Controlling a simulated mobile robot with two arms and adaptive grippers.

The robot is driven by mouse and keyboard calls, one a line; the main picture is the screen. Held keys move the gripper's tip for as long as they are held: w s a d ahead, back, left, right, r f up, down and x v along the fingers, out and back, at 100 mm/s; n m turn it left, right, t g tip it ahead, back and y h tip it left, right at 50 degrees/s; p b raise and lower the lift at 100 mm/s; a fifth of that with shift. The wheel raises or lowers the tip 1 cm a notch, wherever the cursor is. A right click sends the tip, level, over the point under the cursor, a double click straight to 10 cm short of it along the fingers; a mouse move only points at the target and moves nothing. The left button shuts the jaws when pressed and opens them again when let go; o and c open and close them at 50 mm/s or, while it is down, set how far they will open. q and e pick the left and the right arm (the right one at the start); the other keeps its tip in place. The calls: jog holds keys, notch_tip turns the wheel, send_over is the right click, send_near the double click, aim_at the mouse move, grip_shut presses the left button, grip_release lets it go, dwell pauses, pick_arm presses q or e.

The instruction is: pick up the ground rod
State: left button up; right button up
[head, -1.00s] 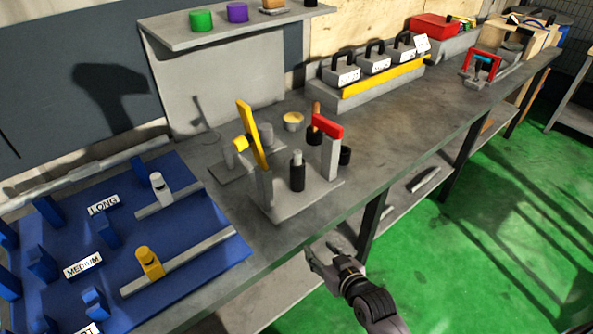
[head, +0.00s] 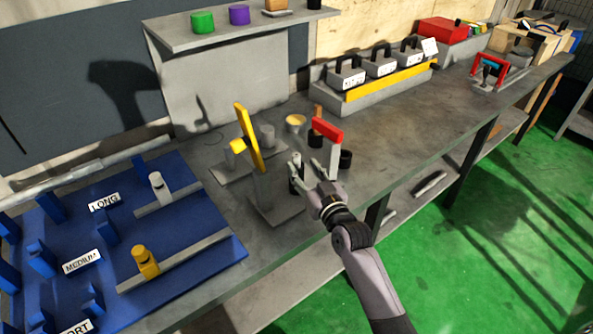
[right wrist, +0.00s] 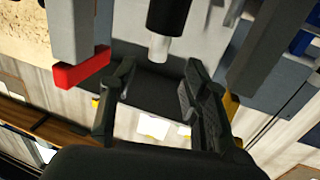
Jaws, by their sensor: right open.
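A short upright rod (head: 296,174), dark below with a light metal top, stands in the fixture (head: 274,212) between the yellow-armed post and the red-topped post. I take it to be the ground rod. My right gripper (head: 304,173) reaches in from the front right, open and empty, with its fingertips close to the rod. In the right wrist view the rod (right wrist: 160,47) appears upside down, lined up between the open fingers (right wrist: 157,84) and just beyond their tips. The fingers partly hide the rod in the head view; I cannot tell whether they touch it. My left gripper is not in view.
The yellow arm (head: 248,137) stands left of the rod and the red block (head: 327,130) stands right of it, close to my right gripper. A blue board (head: 190,238) with slots and labels lies left. Black-handled blocks (head: 381,66) sit behind. The bench front right is clear.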

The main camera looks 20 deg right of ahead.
aim_at(298, 157)
jog(key=shift+w+a+p, duration=0.2)
jog(key=shift+w+p, duration=0.25)
jog(key=shift+w, duration=2.75)
jog(key=shift+s, duration=0.1)
jog(key=shift+c, duration=0.4)
grip_shut()
jog(key=shift+r, duration=0.1)
